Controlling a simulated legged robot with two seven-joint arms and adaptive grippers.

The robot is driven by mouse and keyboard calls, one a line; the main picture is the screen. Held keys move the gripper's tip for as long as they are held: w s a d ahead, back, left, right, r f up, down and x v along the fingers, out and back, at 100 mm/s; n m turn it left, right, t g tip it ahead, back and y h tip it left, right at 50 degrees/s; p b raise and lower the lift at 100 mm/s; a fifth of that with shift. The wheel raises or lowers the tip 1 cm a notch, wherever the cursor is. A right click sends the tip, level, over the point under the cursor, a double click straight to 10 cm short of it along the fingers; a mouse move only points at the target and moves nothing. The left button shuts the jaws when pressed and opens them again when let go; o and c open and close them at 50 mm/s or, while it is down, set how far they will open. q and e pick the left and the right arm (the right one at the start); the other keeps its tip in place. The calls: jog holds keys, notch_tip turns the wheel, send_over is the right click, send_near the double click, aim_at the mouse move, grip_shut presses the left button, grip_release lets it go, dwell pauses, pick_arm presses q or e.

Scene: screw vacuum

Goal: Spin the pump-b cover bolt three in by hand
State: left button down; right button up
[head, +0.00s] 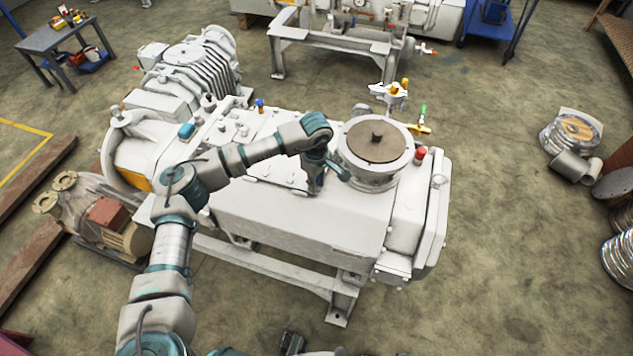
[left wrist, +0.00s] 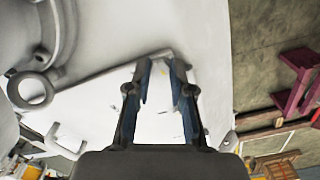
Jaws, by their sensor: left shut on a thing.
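The white vacuum pump (head: 285,215) fills the middle of the head view. Its flat top cover carries small bolts and fittings, and a round flange with a brown disc (head: 375,142) stands at its right end. My left arm reaches over the pump from the left. My left gripper (head: 316,190) points down at the pump's top, just left of the flange. I do not see my right gripper.
A red cap (head: 420,153) and valves with yellow and green parts (head: 421,125) stand by the flange. A ribbed motor (head: 195,70) is at the back left. A lifting ring (left wrist: 30,90) shows in the left wrist view.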

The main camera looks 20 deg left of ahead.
pick_arm(q)
jog(key=shift+w+a+r+m+b, duration=0.1)
jog(key=shift+w+r+m+b, duration=0.15)
jog(key=shift+m, duration=0.95)
jog(key=shift+m+b, duration=0.3)
pick_arm(e)
jog(key=shift+w+r, duration=0.2)
jog(key=shift+r, duration=0.7)
jog(key=shift+w+r, duration=0.2)
jog(key=shift+r, duration=0.7)
jog(key=shift+w+r, duration=0.1)
jog(key=shift+r, duration=0.1)
jog(key=shift+w+r, duration=0.1)
jog(key=shift+r, duration=0.05)
